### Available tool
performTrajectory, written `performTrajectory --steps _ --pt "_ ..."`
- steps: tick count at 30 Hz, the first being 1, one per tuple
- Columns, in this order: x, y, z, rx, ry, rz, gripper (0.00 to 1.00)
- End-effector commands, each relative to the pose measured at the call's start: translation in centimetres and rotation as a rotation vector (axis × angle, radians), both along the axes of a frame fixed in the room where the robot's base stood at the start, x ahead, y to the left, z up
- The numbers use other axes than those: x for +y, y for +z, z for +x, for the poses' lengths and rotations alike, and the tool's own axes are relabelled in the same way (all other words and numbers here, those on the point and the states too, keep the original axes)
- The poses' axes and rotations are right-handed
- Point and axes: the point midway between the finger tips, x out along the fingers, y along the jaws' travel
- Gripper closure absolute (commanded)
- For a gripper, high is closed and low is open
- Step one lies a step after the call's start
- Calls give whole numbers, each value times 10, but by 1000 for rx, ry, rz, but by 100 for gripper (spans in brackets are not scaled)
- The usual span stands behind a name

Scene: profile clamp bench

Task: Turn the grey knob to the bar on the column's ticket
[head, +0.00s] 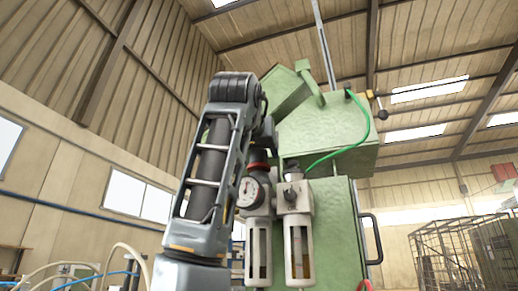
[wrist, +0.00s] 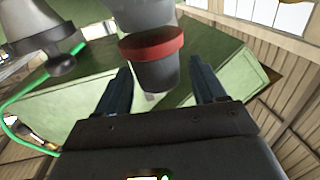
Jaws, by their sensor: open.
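The grey knob (wrist: 152,76) is dark, with a red ring at its base, and shows in the middle of the wrist view. In the head view the knob (head: 258,156) tops the left unit of a pale regulator, above a round dial gauge (head: 250,194). My gripper (wrist: 160,66) is open, with one finger on each side of the knob in the wrist view and a gap on both sides. Whether the fingertips reach past the knob's end is unclear. In the head view my arm hides the gripper. The green column (head: 335,225) stands behind; I make out no ticket on it.
A second regulator unit with a bowl (head: 297,235) stands right of the gauge. A green hose (head: 350,148) loops down from the machine head (head: 325,125). A black handle (head: 374,238) is on the column's right side. A wire cage (head: 450,250) stands far right.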

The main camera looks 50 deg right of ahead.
Motion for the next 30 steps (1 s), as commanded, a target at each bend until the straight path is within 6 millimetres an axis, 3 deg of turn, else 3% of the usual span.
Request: performTrajectory --steps 11,27,30 --pt "-7 0 4 -1 0 0 30" --pt "-7 0 4 -1 0 0 81" --pt "-7 0 4 -1 3 0 81"
